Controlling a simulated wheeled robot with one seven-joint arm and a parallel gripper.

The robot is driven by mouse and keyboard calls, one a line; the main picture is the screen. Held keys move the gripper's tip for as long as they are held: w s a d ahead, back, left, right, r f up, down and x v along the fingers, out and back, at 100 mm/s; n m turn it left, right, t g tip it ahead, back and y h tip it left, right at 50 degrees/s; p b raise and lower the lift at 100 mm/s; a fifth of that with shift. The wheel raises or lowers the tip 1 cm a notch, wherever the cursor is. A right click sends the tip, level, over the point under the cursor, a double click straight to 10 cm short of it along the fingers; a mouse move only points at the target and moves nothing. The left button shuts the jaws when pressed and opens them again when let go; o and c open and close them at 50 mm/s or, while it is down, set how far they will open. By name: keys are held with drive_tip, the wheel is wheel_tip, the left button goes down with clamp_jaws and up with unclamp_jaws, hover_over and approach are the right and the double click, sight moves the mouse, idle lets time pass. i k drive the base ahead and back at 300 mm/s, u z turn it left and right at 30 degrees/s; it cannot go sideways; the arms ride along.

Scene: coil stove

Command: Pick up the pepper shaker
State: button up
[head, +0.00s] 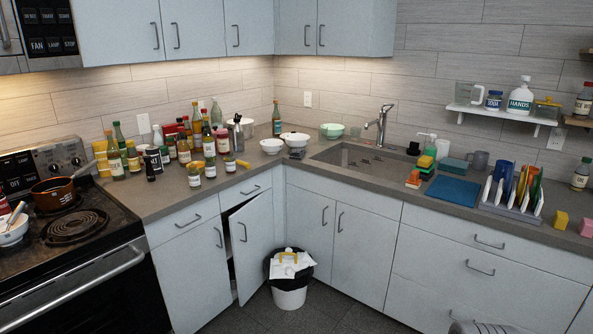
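Many bottles, jars and shakers crowd the counter between the stove and the corner. A small dark bottle (151,170) stands upright at the front left of this group, near the stove. It may be the pepper shaker, but its label is too small to read. Other small jars with labels stand close behind and beside it, some partly hidden.
The coil stove (75,226) with a brown pan (54,194) is at left. A lower cabinet door (252,246) hangs open at the corner, beside a trash bin (290,299). A sink (348,157) and a dish rack (511,207) are at right. The counter front edge before the bottles is mostly clear.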

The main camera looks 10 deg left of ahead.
sight(210, 169)
drive_tip(key=z, duration=0.15)
drive_tip(key=k, duration=0.35)
drive_tip(key=z, duration=0.1)
drive_tip(key=i, duration=1.8)
drive_tip(key=u, duration=0.95)
drive_tip(key=i, duration=1.05)
drive_tip(key=u, duration=1.65)
drive_tip(key=i, duration=0.8)
drive_tip(key=u, duration=0.95)
drive_tip(key=i, duration=0.5)
drive_tip(key=z, duration=0.1)
